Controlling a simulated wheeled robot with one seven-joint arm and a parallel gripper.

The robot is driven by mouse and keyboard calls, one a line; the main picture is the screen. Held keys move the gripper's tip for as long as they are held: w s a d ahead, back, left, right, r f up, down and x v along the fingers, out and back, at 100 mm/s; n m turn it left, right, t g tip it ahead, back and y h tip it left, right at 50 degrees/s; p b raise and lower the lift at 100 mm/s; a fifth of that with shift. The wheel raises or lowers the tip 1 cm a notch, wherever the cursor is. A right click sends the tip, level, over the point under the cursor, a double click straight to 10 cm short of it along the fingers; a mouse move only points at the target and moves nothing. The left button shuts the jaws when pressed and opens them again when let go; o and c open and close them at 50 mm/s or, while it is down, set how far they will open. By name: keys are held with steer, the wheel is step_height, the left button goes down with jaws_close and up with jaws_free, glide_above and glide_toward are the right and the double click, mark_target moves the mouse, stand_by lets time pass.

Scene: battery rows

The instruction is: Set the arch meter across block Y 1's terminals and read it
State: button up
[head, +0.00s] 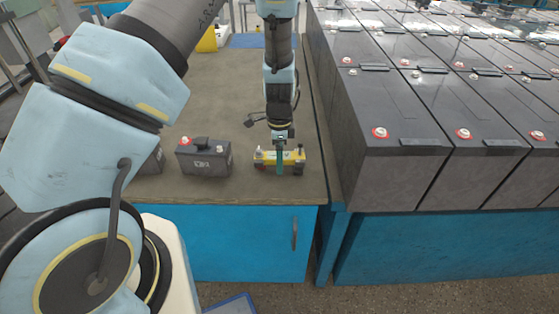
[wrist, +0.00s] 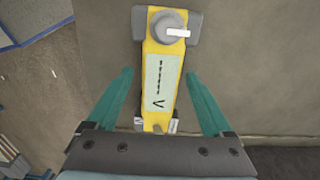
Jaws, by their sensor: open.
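The arch meter (head: 265,155) is yellow with dark end feet and sits on the brown bench top near its front edge. In the wrist view the meter (wrist: 160,50) has a grey knob with a white pointer, and its pale display shows a row of dashes and a V. My gripper (head: 280,168) is over the meter. In the wrist view my gripper (wrist: 159,74) is open, with one teal finger on each side of the meter and gaps between. A small dark block (head: 203,160) with a red terminal stands left of the meter; its label is too small to read.
Another dark block (head: 152,162) is partly hidden behind my arm. Rows of large dark batteries (head: 400,125) with red-ringed terminals fill the blue rack at the right. Bench top (head: 235,95) behind the meter is clear. A yellow object (head: 207,40) stands at the back.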

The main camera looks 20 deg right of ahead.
jaws_close()
stand_by(0.8)
